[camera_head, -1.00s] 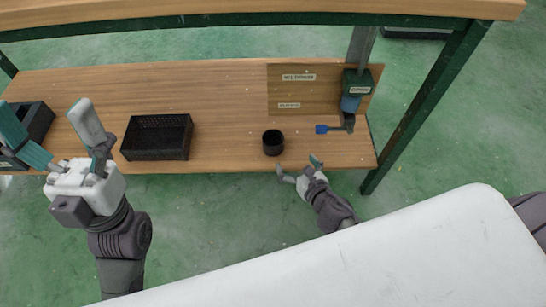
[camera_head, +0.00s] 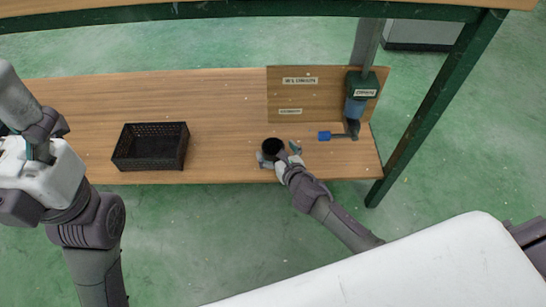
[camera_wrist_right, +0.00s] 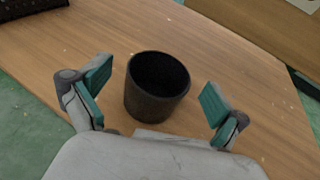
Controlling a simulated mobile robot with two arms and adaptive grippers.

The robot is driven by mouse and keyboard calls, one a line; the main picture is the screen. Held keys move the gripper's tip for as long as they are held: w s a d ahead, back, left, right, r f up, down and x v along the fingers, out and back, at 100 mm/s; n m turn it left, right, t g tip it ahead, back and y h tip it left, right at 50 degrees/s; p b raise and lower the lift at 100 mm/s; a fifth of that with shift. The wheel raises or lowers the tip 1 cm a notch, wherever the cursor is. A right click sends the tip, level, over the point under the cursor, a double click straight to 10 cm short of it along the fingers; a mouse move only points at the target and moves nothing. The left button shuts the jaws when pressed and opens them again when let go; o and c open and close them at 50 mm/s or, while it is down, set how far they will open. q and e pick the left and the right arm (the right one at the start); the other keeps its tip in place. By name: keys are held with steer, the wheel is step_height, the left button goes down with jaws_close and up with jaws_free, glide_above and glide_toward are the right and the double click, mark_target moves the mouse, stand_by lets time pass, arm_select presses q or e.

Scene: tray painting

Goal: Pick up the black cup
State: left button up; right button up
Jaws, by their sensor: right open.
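The black cup (camera_head: 271,147) stands upright on the wooden shelf near its front edge. In the right wrist view the cup (camera_wrist_right: 156,88) stands between the two teal-padded fingers, with a gap on each side. My right gripper (camera_head: 279,157) is open around the cup's near side, and it also shows open in the wrist view (camera_wrist_right: 156,98). Part of the cup's lower side is hidden by the gripper in the head view. My left gripper (camera_head: 22,112) is at the left edge of the head view, partly cut off, away from the cup.
A black mesh basket (camera_head: 152,163) sits on the shelf left of the cup. A green table leg (camera_head: 440,104) rises at the right. The shelf between basket and cup is clear.

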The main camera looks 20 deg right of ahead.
steer(key=shift+b+x, duration=0.3)
steer(key=shift+x, duration=0.85)
steer(key=c, duration=1.2)
steer(key=shift+r, duration=0.1)
steer(key=shift+c, duration=0.2)
